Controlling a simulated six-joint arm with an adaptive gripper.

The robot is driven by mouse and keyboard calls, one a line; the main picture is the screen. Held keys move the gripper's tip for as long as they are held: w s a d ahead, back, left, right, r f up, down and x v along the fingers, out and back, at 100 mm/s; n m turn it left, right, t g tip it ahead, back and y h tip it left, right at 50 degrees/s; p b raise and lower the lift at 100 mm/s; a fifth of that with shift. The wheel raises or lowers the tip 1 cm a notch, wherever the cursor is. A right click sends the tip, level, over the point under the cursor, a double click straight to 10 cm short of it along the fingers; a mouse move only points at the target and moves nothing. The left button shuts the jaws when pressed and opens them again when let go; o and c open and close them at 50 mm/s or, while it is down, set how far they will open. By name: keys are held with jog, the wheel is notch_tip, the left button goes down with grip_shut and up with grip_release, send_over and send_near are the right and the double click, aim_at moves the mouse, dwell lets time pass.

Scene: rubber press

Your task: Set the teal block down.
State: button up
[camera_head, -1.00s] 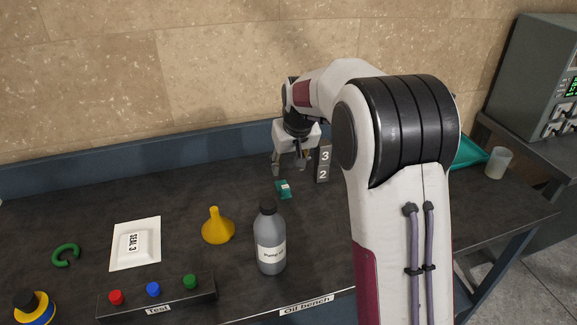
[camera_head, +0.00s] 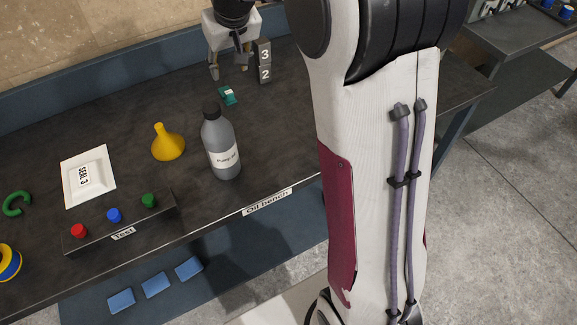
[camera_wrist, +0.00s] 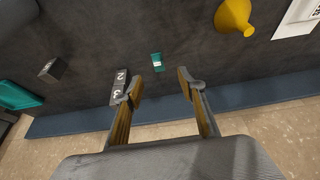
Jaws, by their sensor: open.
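The teal block (camera_head: 228,95) lies on the dark bench top (camera_head: 130,118), with a small white label on its upper face. In the wrist view the teal block (camera_wrist: 157,61) sits beyond the fingertips, roughly in line with the gap between them. My gripper (camera_head: 229,74) is open and empty above the bench, behind the block in the head view. In the wrist view both fingers of my gripper (camera_wrist: 158,85) are spread apart with nothing between them.
A grey block marked 3 and 2 (camera_head: 264,62) stands right of my gripper. A grey bottle (camera_head: 221,148), a yellow funnel (camera_head: 168,143), a white SEAL 3 packet (camera_head: 88,176) and a button box (camera_head: 125,222) are on the bench. The bench between funnel and back edge is clear.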

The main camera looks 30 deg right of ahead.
jog(key=s+a+r, duration=0.1)
jog(key=s+r, duration=0.2)
jog(key=s, duration=0.6)
jog(key=s+a+r, duration=0.2)
jog(key=s+r, duration=0.1)
jog(key=s, duration=0.6)
jog(key=s+f, duration=0.3)
jog(key=s, duration=1.3)
jog(key=shift+s+a+t, duration=0.2)
jog(key=shift+a+t, duration=0.1)
jog(key=shift+t, duration=0.1)
